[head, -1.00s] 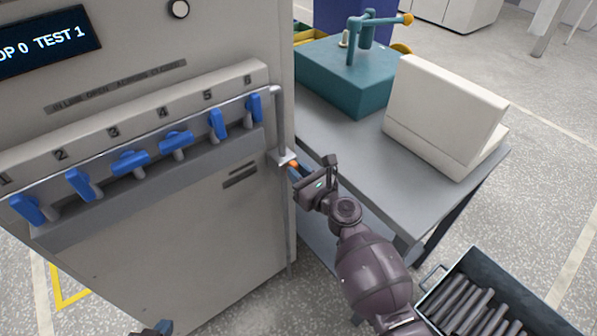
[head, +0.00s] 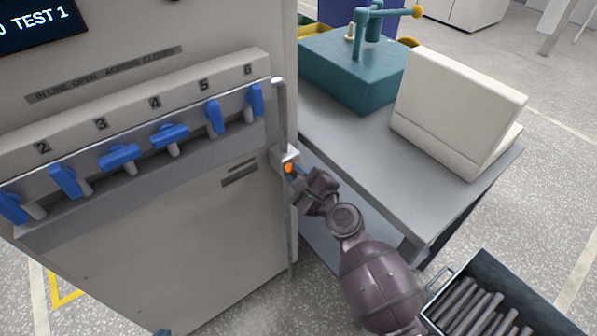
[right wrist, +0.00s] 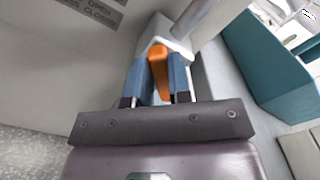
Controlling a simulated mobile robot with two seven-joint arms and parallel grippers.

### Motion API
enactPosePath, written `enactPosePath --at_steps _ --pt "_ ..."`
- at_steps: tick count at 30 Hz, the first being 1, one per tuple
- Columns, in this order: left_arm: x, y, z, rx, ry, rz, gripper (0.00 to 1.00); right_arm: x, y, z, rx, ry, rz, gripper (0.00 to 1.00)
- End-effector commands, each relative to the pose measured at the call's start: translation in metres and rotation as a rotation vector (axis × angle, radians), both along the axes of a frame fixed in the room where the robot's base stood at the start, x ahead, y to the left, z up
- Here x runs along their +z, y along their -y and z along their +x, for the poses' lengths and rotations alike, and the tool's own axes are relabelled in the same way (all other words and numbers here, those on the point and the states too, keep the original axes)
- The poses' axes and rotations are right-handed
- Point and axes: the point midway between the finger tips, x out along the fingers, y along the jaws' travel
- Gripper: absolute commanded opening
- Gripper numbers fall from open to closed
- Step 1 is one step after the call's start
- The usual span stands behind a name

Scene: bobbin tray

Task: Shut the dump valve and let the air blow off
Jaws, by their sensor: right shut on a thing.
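The dump valve (head: 289,153) is a pale block on the grey pipe at the cabinet's right edge, with an orange lever (head: 288,168). In the right wrist view the orange lever (right wrist: 160,70) lies between the two blue fingers of my right gripper (right wrist: 160,82), which is shut on it. In the head view my right gripper (head: 292,173) reaches the lever from the lower right. Whether the lever lies in line with or across its pipe is hard to tell. A small dark-blue tip at the head view's bottom edge may be my left gripper (head: 162,332); its jaws are hidden.
Several blue valve handles (head: 120,156) line the cabinet front (head: 180,250), at differing angles. A grey table (head: 350,150) right of the valve holds a teal machine (head: 355,75) and a cream case (head: 455,110). A bin of rods (head: 440,290) stands lower right.

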Motion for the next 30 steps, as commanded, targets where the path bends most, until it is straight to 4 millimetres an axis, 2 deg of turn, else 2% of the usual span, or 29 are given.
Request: enactPosePath --at_steps 7,18,30 --pt "-0.004 0.001 0.004 -0.003 0.003 -0.001 0.0 -0.007 -0.002 -0.002 0.002 0.138 -0.19 0.0" --pt "-0.013 0.001 0.001 0.005 -0.013 -0.005 0.0 -0.011 -0.004 -0.003 0.001 0.335 -0.45 0.0" --pt "-0.015 0.001 -0.001 0.006 -0.017 -0.005 0.0 -0.013 -0.004 -0.003 0.001 0.46 -0.615 0.0"
